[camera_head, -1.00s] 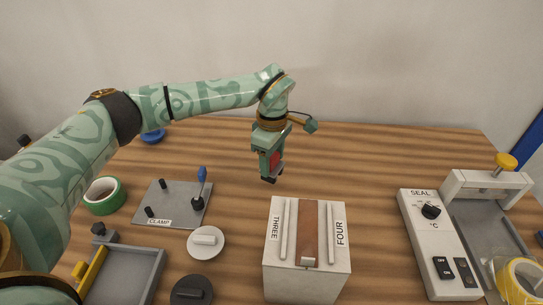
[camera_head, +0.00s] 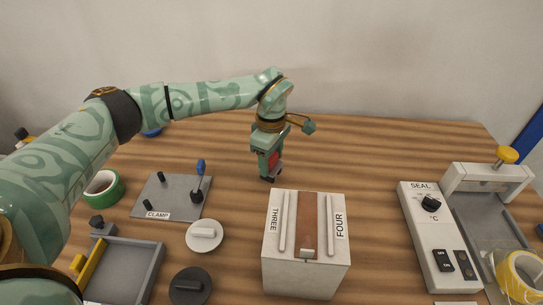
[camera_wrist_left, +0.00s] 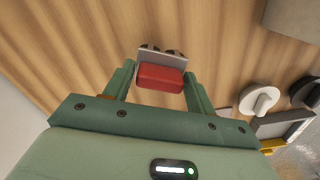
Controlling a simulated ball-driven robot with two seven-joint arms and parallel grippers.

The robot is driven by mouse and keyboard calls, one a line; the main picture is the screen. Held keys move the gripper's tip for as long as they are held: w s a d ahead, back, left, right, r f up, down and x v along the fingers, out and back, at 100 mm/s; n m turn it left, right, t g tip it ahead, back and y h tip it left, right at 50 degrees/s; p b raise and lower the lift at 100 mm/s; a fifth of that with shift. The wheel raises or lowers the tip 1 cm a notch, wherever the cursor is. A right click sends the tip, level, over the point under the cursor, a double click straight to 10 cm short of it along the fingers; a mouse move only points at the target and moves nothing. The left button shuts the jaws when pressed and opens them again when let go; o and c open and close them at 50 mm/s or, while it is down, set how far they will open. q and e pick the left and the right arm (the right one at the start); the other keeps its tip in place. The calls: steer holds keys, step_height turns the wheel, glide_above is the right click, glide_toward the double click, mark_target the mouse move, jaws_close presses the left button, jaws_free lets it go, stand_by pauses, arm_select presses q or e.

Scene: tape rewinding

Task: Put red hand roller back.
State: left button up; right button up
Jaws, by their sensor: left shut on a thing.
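My left gripper (camera_head: 269,174) is low over the back middle of the wooden table, behind the white box. It is shut on the red hand roller (camera_head: 273,160), whose red body shows between the fingers. In the left wrist view the red hand roller (camera_wrist_left: 160,77) sits between the two fingers, with a grey plate and dark parts at its far side. I cannot tell whether the roller touches the table. My right gripper is not in view.
A white box (camera_head: 288,267) marked THREE and FOUR stands in front of the gripper. A clamp plate (camera_head: 170,200), green tape roll (camera_head: 102,187), white disc (camera_head: 203,236) and grey tray (camera_head: 130,270) are at left. A sealing machine (camera_head: 425,220) stands right. The back right table is clear.

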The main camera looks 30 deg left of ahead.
arm_select(q)
steer(key=shift+f, duration=0.1)
steer(key=shift+f, duration=0.6)
steer(key=shift+f, duration=0.45)
steer(key=o, duration=1.3)
